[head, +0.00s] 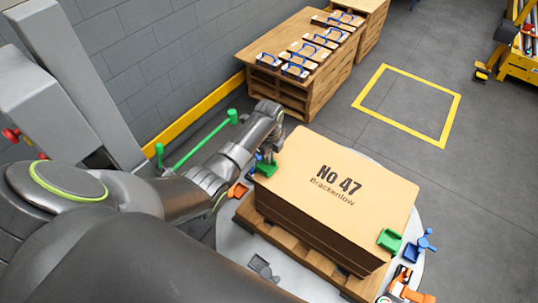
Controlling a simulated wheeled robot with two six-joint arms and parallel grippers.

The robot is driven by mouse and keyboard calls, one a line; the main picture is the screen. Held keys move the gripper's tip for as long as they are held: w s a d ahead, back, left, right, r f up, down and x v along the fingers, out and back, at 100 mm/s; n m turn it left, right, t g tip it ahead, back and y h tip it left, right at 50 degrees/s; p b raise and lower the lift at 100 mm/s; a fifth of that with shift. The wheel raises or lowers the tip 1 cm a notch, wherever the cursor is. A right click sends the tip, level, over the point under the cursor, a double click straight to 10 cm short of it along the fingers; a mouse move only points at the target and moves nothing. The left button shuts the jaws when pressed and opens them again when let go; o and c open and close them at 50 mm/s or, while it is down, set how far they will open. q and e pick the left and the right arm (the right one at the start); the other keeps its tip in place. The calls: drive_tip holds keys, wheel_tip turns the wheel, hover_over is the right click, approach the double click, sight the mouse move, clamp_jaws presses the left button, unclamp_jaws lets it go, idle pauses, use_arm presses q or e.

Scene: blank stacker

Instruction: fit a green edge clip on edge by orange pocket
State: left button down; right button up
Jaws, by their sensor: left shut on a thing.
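My left gripper (269,154) is at the upper left corner of a stack of tan sheets (300,150) printed "No 47 Brackenlow". It is shut on a green edge clip (264,169), which is at the stack's left edge; I cannot tell whether it is seated on the edge. An orange pocket (237,190) is just below and left of that clip, partly hidden by my arm. A second green clip (389,240) sits at the stack's lower right edge. My right gripper is not in view.
The stack rests on a wooden pallet (322,264) on a pale round platform (228,236). A blue fixture (419,244), an orange fixture (412,293) and a grey pocket (263,268) surround it. A yellow-outlined floor area is empty.

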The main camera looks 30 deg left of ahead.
use_arm(q)
drive_tip(key=shift+f, duration=0.2)
idle(0.3)
drive_tip(key=c, duration=1.5)
unclamp_jaws()
wheel_tip(320, 180, up, 17)
drive_tip(key=p, duration=0.2)
drive_tip(key=shift+r, duration=0.2)
